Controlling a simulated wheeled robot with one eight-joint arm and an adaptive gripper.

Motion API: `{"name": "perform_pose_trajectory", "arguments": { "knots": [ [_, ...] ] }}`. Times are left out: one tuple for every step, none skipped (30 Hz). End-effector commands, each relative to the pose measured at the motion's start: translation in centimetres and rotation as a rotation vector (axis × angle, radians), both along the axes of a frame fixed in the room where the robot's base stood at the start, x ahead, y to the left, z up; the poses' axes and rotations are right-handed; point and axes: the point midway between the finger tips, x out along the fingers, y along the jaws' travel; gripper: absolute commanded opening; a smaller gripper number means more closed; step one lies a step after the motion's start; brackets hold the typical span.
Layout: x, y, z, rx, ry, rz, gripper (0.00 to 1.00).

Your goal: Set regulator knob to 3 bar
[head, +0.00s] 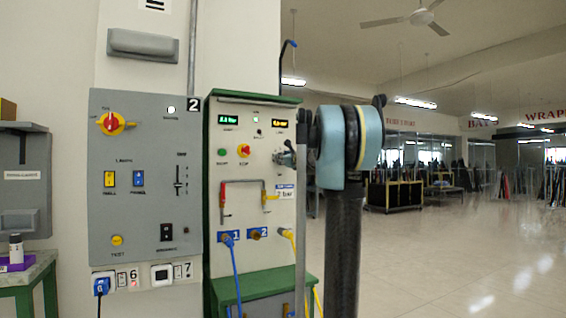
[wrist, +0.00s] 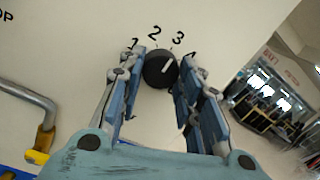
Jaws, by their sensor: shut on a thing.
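The black regulator knob (wrist: 160,68) sits on a cream panel in the wrist view, with the numerals 1, 2, 3 and a partly hidden 4 around its upper side. Its white pointer line slants up and right, near the 3 and on its side towards the 4; the exact setting is hard to tell. My gripper (wrist: 160,88) has a blue-padded finger on each side of the knob and is shut on it. In the head view, my gripper (head: 287,156) meets the right side of the green-framed panel (head: 228,174), where the knob is hidden.
The panel carries small displays (head: 228,120), a red-handled pipe (head: 223,192) and blue and yellow hoses below. A grey switch panel (head: 146,200) hangs at left. In the wrist view, a bent metal pipe (wrist: 30,97) stands out at left. Open floor (head: 450,250) lies to the right.

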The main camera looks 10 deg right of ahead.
Motion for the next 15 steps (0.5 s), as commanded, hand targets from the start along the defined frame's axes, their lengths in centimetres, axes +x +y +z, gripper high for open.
{"name": "perform_pose_trajectory", "arguments": {
  "knots": [
    [0.02, 0.14, -0.01, 0.017, 0.006, 0.002, 0.09],
    [0.02, 0.15, 0.0, 0.027, 0.008, 0.002, 0.09],
    [0.03, 0.15, 0.01, 0.039, 0.013, 0.002, 0.09],
    [0.03, 0.15, 0.01, 0.046, 0.016, 0.002, 0.09],
    [0.04, 0.16, 0.02, 0.053, 0.017, 0.002, 0.09],
    [0.04, 0.16, 0.03, 0.061, 0.02, 0.002, 0.09],
    [0.04, 0.15, 0.03, 0.067, 0.022, 0.003, 0.09],
    [0.05, 0.16, 0.04, 0.071, 0.023, 0.002, 0.09],
    [0.05, 0.16, 0.04, 0.074, 0.024, 0.002, 0.09],
    [0.05, 0.16, 0.05, 0.076, 0.025, 0.002, 0.09],
    [0.05, 0.16, 0.05, 0.078, 0.026, 0.002, 0.09],
    [0.06, 0.17, 0.06, 0.08, 0.026, 0.002, 0.09],
    [0.06, 0.17, 0.07, 0.081, 0.027, 0.002, 0.09],
    [0.07, 0.18, 0.07, 0.081, 0.027, 0.002, 0.09],
    [0.07, 0.18, 0.08, 0.081, 0.027, 0.002, 0.09]
  ]
}}
